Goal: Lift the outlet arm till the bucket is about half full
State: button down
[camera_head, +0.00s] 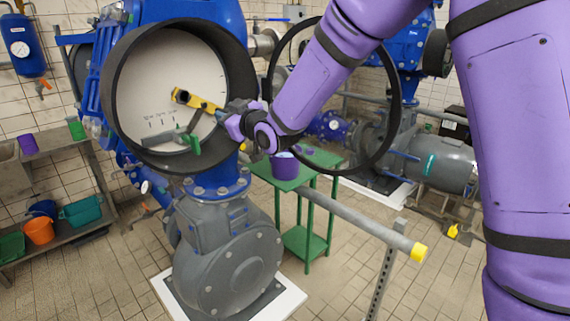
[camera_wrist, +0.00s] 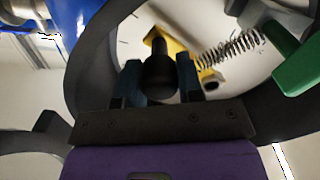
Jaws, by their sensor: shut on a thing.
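A yellow arm (camera_head: 198,102), which looks like the outlet arm, slants down to the right inside a large round black-rimmed housing (camera_head: 108,85). It also shows in the wrist view (camera_wrist: 183,62). My gripper (camera_head: 230,112) is at the arm's right end. In the wrist view my gripper (camera_wrist: 160,80) is shut on a black knob (camera_wrist: 159,68) in front of the yellow arm. A purple bucket (camera_head: 285,170) stands upright on a green table (camera_head: 318,160), below and right of my gripper. Something pale shows at its top; its fill level cannot be told.
A green-ended lever (camera_head: 194,143) sits low in the housing, with a spring (camera_wrist: 235,46) near it in the wrist view. A grey rail with a yellow end (camera_head: 419,252) crosses in front of the table. Buckets (camera_head: 40,230) sit on a left shelf. Tiled floor is open at front right.

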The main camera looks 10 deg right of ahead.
jog(key=shift+s+a+f, duration=0.1)
jog(key=shift+s+f, duration=0.1)
jog(key=shift+f, duration=1.15)
jog(key=c, duration=0.8)
grip_release()
jog(key=shift+w, duration=0.1)
jog(key=shift+c, duration=0.2)
jog(key=shift+a, duration=0.1)
jog(key=v, duration=1)
jog(key=shift+a, duration=0.15)
jog(key=shift+s, duration=0.3)
